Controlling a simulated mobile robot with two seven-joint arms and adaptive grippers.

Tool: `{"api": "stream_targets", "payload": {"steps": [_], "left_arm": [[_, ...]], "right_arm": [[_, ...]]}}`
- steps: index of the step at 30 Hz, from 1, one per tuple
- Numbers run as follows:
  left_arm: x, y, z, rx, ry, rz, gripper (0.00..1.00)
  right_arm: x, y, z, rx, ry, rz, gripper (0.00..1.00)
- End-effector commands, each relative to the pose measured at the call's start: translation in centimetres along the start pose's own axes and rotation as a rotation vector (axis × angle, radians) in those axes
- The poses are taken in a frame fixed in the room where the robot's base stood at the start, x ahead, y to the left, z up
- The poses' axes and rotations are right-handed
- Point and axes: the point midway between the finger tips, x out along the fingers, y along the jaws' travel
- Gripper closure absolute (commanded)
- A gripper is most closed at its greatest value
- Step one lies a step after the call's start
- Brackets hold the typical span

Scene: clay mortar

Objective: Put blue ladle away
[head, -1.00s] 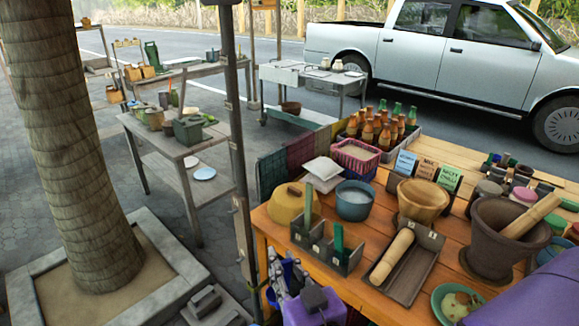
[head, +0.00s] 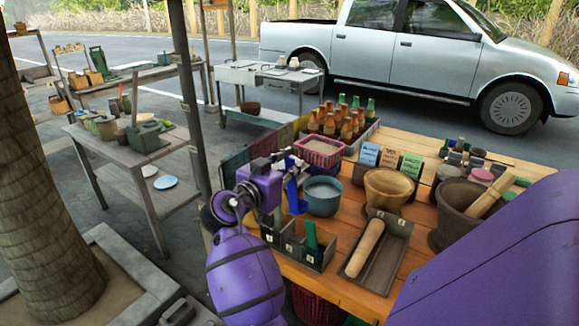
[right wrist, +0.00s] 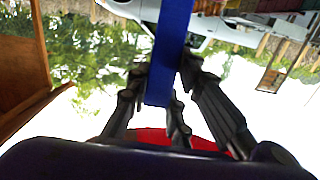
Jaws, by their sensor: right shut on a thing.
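The blue ladle (head: 292,195) is in my right gripper (head: 282,178), which is shut on it. It hangs roughly upright, handle-like blue strip down, above or just behind the grey divided holder (head: 324,262) at the table's front left edge. I cannot tell whether the ladle touches the holder. In the right wrist view the blue strip (right wrist: 168,55) runs between my dark fingers (right wrist: 172,100). A green upright piece (head: 311,237) stands in one compartment of the holder. My gripper and arm hide the holder's left part. My left gripper is not in view.
A blue-grey pot (head: 323,198) stands right behind the ladle. A tray with a wooden rolling pin (head: 365,248) lies right of the holder. A wooden mortar (head: 388,188), a large brown mortar (head: 450,205) and a pink basket (head: 320,152) crowd the orange table.

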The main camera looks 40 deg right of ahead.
Motion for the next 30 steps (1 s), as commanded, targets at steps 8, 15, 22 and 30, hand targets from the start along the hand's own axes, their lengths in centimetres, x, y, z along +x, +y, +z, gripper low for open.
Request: {"api": "stream_targets", "payload": {"steps": [8, 15, 22, 30], "left_arm": [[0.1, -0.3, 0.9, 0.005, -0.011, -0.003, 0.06], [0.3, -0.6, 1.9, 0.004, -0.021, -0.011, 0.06], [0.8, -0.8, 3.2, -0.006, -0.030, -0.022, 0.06], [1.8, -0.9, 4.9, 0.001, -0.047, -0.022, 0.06]], "right_arm": [[0.2, 0.1, 1.4, -0.002, 0.000, 0.024, 1.00], [0.4, 0.1, 3.9, -0.004, 0.001, 0.023, 1.00], [0.6, 0.2, 6.4, -0.004, 0.000, 0.022, 1.00], [0.8, 0.2, 9.0, -0.003, 0.001, 0.021, 1.00]]}}
